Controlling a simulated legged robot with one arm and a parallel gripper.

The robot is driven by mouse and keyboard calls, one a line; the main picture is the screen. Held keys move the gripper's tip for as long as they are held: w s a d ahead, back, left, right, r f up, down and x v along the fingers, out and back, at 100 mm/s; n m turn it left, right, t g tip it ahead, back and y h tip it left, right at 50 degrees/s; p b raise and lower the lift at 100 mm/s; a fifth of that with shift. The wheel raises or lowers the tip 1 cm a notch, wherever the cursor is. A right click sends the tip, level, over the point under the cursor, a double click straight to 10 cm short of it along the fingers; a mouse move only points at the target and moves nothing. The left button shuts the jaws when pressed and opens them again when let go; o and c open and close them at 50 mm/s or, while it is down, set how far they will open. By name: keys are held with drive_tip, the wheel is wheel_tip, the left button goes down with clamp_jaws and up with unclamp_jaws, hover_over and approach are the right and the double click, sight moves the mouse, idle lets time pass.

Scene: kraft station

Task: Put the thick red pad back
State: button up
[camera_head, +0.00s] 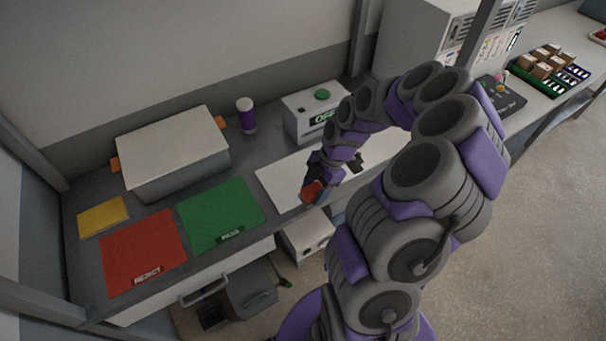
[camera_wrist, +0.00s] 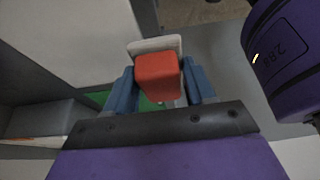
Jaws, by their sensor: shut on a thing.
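My gripper (camera_head: 316,191) hangs over the front edge of the bench, near the front left of the white mat (camera_head: 284,187). It is shut on a small block-shaped red pad (camera_head: 310,190). In the wrist view, the red pad (camera_wrist: 158,76) sits between the blue fingers of my gripper (camera_wrist: 160,85), with a pale plate-like piece (camera_wrist: 155,45) behind its top edge. I cannot tell whether that piece is part of the pad.
A red REJECT mat (camera_head: 143,250), a green PASS mat (camera_head: 220,212) and a yellow sheet (camera_head: 103,217) lie on the left of the bench. A large grey box (camera_head: 173,145), a purple-banded bottle (camera_head: 247,115) and a white box with a green button (camera_head: 307,112) stand behind.

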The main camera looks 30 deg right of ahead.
hover_over(300, 183)
drive_tip(key=d, duration=0.1)
drive_tip(key=shift+d+f+b, duration=0.2)
drive_tip(key=shift+f+b, duration=0.25)
wheel_tip(300, 183, down, 4)
drive_tip(key=shift+r+b, duration=0.25)
drive_tip(key=shift+b, duration=0.1)
drive_tip(key=o, duration=1)
